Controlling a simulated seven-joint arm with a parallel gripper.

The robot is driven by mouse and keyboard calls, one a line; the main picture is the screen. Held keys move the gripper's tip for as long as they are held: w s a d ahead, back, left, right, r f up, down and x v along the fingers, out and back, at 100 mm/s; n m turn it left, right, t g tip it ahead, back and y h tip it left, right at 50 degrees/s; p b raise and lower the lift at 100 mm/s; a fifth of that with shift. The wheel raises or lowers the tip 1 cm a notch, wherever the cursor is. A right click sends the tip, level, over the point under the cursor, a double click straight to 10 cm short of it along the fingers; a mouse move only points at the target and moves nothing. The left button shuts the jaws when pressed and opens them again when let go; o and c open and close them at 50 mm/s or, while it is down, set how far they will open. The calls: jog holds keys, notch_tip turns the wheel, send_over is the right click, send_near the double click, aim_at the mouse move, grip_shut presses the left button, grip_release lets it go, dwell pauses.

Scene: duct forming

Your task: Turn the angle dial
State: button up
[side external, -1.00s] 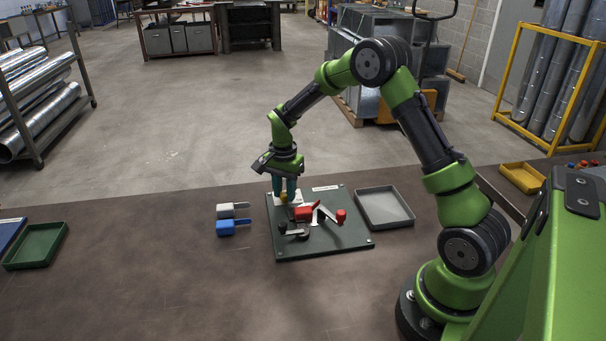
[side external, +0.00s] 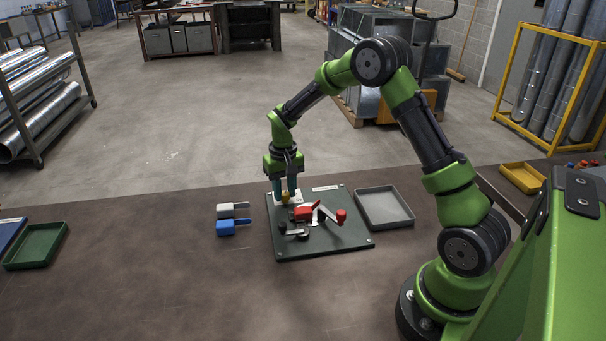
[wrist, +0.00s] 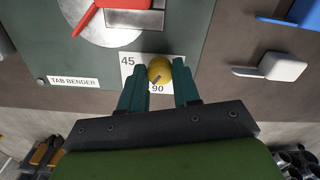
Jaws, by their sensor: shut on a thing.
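The angle dial is a yellow knob (wrist: 159,70) on a white plate (wrist: 128,64) marked 45 and 90, seen in the wrist view. In the side view the yellow dial (side external: 286,198) shows at the back left of the dark green tab bender board (side external: 340,243). A dark mark on the knob points toward the lower left in the wrist view, near the 90. My gripper (wrist: 159,78) is shut on the dial, with one teal finger on each side of it. In the side view my gripper (side external: 286,191) points straight down over the board. Part of the plate is hidden by the fingers.
A red-handled lever (side external: 305,213) and a red-ended arm (side external: 341,216) stand on the board near the dial. A grey tray (side external: 385,208) lies to the right. White (side external: 226,210) and blue (side external: 227,228) handled pieces lie to the left. The front table is clear.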

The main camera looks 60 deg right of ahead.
aim_at(285, 193)
jog(key=n, duration=0.5)
jog(key=shift+n, duration=0.4)
dwell(0.4)
jog(key=o, duration=1.1)
jog(key=shift+c, duration=0.2)
jog(key=shift+r, duration=0.1)
notch_tip(285, 193, up, 17)
